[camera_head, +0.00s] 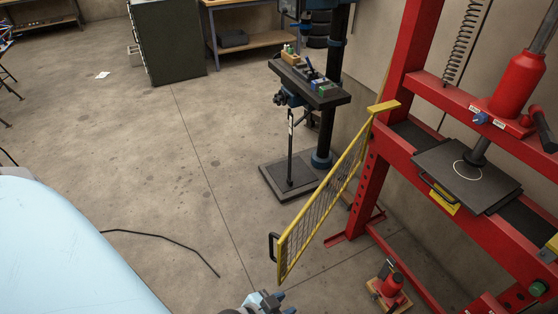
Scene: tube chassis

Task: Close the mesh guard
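The mesh guard (326,205) is a yellow-framed wire panel. It is hinged on the left upright of the red press frame (372,170) and stands swung open, its free end pointing down-left over the floor. A black handle (273,247) is on that free end. My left gripper (265,300) shows only in part at the bottom edge, just below the guard's free end and apart from the handle in the picture. Whether its fingers are open or shut is unclear. My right gripper is out of view.
A dark drill press (310,85) stands on its base behind the guard. A small red jack (390,287) sits on the floor below the press. A black cable (165,237) lies on the floor at left. The floor left of the guard is mostly clear.

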